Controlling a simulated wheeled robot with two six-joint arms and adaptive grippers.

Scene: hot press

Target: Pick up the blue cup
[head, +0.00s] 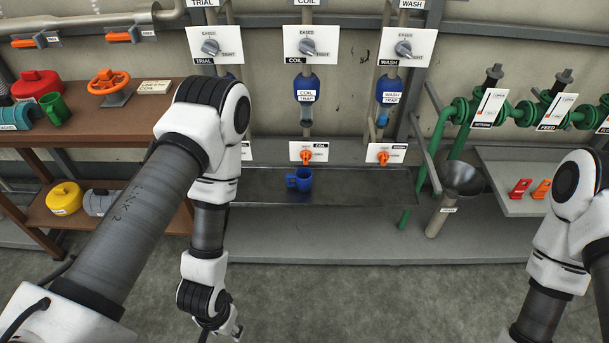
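The blue cup (303,179) stands upright on the dark metal tray (355,190), under the COIL outlet, with its handle to the left. Nothing covers it. My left arm comes in from the left and hangs down in front of the tray's left end. My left gripper (232,330) is at the bottom edge of the head view, low and to the left of the cup, well apart from it. Its fingers are small and partly cut off, so their opening is unclear. My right arm is at the right edge; its gripper is out of the picture.
A green cup (54,109), a red pot-like part (36,84) and an orange valve wheel (109,84) sit on the brown shelf at left. A funnel (460,178) and green pipes (455,120) stand right. The tray around the cup is clear.

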